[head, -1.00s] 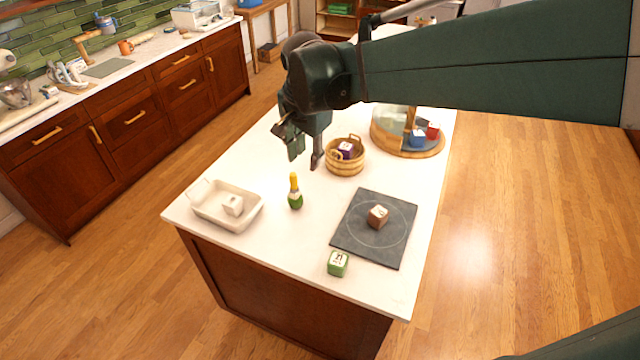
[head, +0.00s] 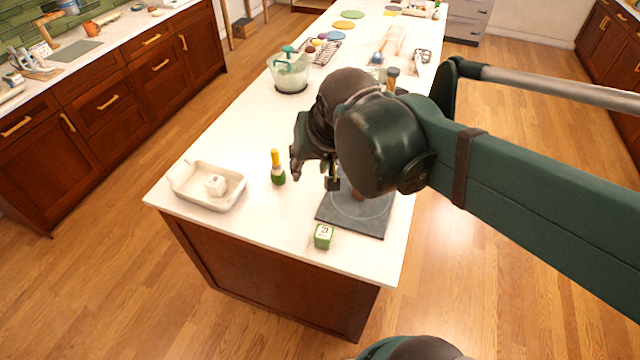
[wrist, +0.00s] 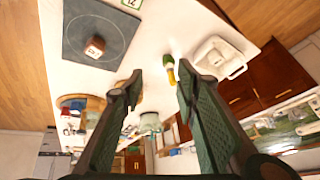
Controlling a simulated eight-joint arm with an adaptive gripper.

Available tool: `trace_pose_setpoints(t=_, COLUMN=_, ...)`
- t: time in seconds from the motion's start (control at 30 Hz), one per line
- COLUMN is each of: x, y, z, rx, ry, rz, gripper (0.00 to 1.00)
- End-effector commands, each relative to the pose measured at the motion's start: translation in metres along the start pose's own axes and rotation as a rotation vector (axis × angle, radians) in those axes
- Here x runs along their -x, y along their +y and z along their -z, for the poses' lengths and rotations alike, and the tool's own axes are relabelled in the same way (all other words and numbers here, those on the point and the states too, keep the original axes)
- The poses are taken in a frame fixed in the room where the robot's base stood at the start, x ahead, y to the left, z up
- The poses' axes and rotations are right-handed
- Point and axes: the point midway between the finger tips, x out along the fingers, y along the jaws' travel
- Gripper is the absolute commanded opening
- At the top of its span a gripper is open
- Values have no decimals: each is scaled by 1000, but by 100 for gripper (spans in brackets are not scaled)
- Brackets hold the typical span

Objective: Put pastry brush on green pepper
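My gripper (head: 315,174) hangs over the white island counter, between a green bottle and a dark slate board. I cannot pick out a pastry brush or a green pepper for sure. The green bottle (head: 278,170) with a yellow top stands upright left of my gripper; it also shows in the wrist view (wrist: 169,66). A small green block (head: 323,235) with a pale printed face lies near the front edge.
A white baking dish (head: 183,191) holding a white block (head: 216,185) stands at the left. The slate board (head: 370,222) bears a brown block (wrist: 95,46). A glass pitcher (head: 290,72) stands farther back. My arm hides part of the counter's right side.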

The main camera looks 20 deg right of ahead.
Motion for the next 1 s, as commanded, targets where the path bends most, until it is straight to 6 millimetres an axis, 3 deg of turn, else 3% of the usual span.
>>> trace_pose_setpoints(t=0.2, x=5, y=10, z=-29, rx=156, ry=55, rz=18, gripper=31)
trace_pose_setpoints(t=0.43, x=7, y=16, z=-47, rx=269, ry=95, rz=25, gripper=31)
trace_pose_setpoints(t=1.0, x=5, y=17, z=-52, rx=300, ry=106, rz=26, gripper=31)
